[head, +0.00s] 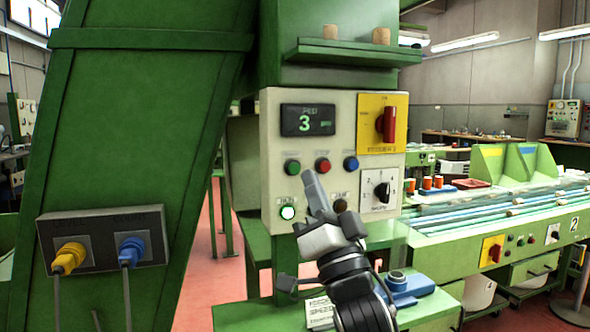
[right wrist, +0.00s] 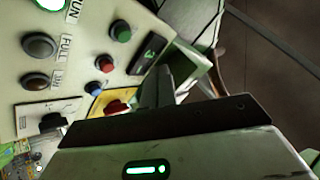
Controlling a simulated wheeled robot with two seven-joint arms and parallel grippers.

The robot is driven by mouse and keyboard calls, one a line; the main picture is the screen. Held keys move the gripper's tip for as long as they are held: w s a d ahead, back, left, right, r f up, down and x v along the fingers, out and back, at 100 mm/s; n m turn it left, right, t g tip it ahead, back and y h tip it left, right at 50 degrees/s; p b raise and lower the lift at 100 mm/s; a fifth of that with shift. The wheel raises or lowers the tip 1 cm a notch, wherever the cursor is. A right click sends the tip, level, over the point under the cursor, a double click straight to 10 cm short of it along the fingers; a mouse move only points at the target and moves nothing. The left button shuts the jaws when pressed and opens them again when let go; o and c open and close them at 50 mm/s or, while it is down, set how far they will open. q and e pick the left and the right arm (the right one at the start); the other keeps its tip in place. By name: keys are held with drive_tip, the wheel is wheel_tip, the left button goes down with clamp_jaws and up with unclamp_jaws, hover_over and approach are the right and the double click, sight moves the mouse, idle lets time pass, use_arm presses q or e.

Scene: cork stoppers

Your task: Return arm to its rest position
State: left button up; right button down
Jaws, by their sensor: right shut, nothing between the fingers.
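My right gripper (head: 311,187) is shut and empty. It stands in front of the lower part of the control panel (head: 335,105), with its fingers pointing up. Its arm comes in from the bottom of the head view. In the right wrist view the shut fingers (right wrist: 157,87) show dark in front of the panel, and I cannot tell whether they touch it. The panel has green, red and blue buttons, a lit green lamp (head: 287,212), a display (head: 308,120) reading 3 and a dial (head: 381,190). My left gripper is not in view.
A red rotary switch (head: 387,125) on a yellow plate sits at the panel's upper right. Two corks stand on the green shelf (head: 345,53) above. A green beam with a socket box (head: 105,236) stands at left. A blue object (head: 405,285) lies on the green ledge below.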

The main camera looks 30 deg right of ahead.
drive_tip(key=a+f+n+g+y+p, duration=0.1)
drive_tip(key=a+f+n+g+y, duration=0.2)
drive_tip(key=f, duration=0.9)
drive_tip(key=a+f+n+g+y, duration=0.1)
drive_tip(key=a+f+n+g, duration=0.3)
drive_tip(key=f, duration=0.8)
use_arm(q)
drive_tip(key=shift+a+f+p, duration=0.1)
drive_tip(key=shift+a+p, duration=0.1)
drive_tip(key=shift+p, duration=0.4)
use_arm(e)
drive_tip(key=s+a+f+n+g+y, duration=0.1)
drive_tip(key=s+a+f+g, duration=0.3)
drive_tip(key=s+f, duration=0.4)
drive_tip(key=s+a+f+n+g+y, duration=0.2)
drive_tip(key=s+f, duration=0.6)
drive_tip(key=f, duration=0.4)
drive_tip(key=a+n+g, duration=0.1)
drive_tip(key=a+g, duration=0.1)
drive_tip(key=g, duration=0.1)
drive_tip(key=shift+a+f, duration=0.15)
drive_tip(key=shift+a, duration=0.1)
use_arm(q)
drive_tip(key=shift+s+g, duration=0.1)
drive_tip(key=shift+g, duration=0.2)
use_arm(e)
drive_tip(key=shift+s, duration=0.1)
